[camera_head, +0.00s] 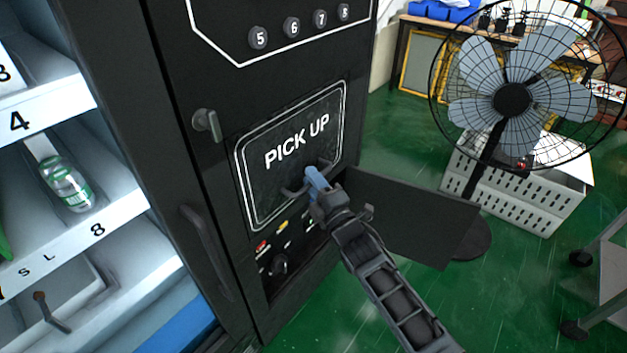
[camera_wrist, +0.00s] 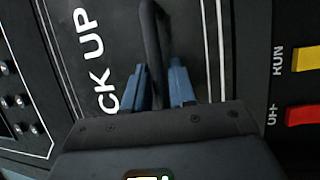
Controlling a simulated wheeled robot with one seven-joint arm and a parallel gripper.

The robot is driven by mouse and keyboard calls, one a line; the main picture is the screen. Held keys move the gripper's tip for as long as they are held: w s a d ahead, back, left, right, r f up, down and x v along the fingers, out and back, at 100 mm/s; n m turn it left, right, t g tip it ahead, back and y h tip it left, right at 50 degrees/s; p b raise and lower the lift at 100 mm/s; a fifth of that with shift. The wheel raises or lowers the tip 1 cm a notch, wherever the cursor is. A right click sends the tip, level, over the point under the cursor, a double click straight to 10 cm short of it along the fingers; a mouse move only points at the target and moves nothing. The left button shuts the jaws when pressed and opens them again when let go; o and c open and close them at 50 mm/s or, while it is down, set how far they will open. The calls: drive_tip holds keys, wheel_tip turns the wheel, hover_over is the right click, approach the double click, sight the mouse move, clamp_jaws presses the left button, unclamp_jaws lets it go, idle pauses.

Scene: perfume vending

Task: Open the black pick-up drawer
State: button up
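The black pick-up drawer (camera_head: 262,185) has a white double outline and the words PICK UP. Its front looks flush with the black machine in the head view. A dark bar handle (camera_head: 291,193) crosses its lower part, and it also shows in the wrist view (camera_wrist: 153,35). My gripper (camera_head: 316,180) is at the right part of this handle. The exact finger contact is partly hidden.
A dark open panel (camera_head: 415,215) juts out beside my arm at the right. A latch knob (camera_head: 207,124) and a long door handle (camera_head: 206,250) stick out left of the drawer. A fan (camera_head: 512,98) and a white crate (camera_head: 540,195) stand on the green floor.

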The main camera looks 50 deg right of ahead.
clamp_jaws()
idle(0.3)
drive_tip(key=shift+s, duration=0.1)
drive_tip(key=s, duration=2.6)
drive_tip(key=shift+d+p, duration=0.4)
unclamp_jaws()
